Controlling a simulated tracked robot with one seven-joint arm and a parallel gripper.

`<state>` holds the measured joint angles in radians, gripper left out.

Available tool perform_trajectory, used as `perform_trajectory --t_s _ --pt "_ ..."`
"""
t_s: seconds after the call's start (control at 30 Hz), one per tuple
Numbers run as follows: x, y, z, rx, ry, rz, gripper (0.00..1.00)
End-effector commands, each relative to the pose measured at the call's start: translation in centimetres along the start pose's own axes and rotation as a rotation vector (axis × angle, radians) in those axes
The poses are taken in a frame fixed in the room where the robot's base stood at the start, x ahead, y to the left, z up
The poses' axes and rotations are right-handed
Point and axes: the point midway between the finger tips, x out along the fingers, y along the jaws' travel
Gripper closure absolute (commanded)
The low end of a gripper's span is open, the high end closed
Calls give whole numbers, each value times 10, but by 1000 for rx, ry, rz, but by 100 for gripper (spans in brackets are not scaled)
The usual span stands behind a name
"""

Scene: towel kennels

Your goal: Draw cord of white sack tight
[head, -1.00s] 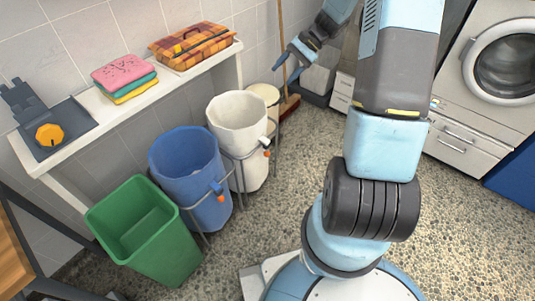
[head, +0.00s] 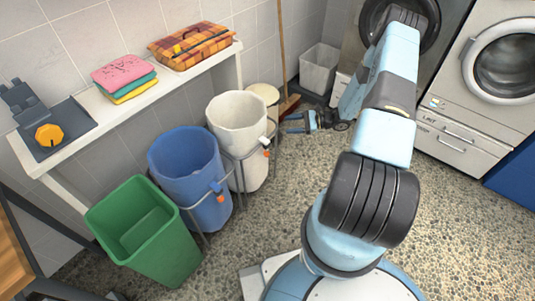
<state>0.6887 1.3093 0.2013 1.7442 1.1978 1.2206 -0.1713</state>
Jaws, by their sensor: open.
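The white sack (head: 237,115) hangs upright in a metal stand (head: 232,160), its mouth wide open.
A blue sack (head: 187,165) in a similar stand and a green bin (head: 147,230) stand left of the white sack. A cream-lidded container (head: 264,95) is behind it. A broom (head: 282,50) leans by the wall near my gripper. Speckled floor is clear in front.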

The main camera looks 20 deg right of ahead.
Motion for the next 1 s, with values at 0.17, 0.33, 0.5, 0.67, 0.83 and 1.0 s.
perform_trajectory --t_s 0.17,0.33,0.5,0.67,0.83,1.0 --pt "5 29 -55 108 -42 -134 42" --pt "12 60 -103 204 -74 -261 42" --pt "20 90 -143 289 -98 -380 42" --pt "26 111 -167 343 -111 -458 42" --pt "30 121 -177 369 -116 -495 42" --pt "42 116 -178 370 -117 -497 42"
